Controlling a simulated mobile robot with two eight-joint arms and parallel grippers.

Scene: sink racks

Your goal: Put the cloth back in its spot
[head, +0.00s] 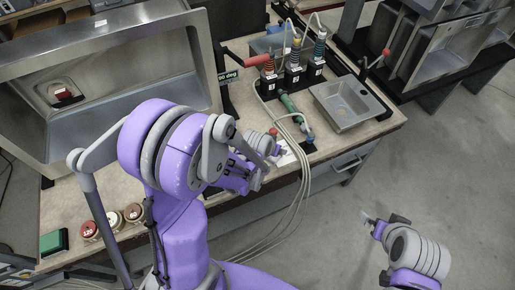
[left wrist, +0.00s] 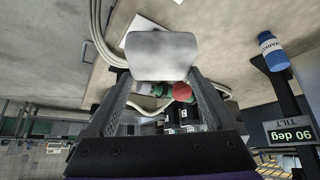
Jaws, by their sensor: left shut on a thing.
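A pale grey, rounded-cornered piece (left wrist: 163,55), seemingly the cloth, sits between the tips of my left gripper (left wrist: 163,80) in the left wrist view. The gripper is shut on it.
A steel sink (head: 343,104) is at the bench's right. Cables (head: 301,185) hang over the front edge. Round red-brown pieces (head: 111,221) and a green block (head: 54,242) are at left.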

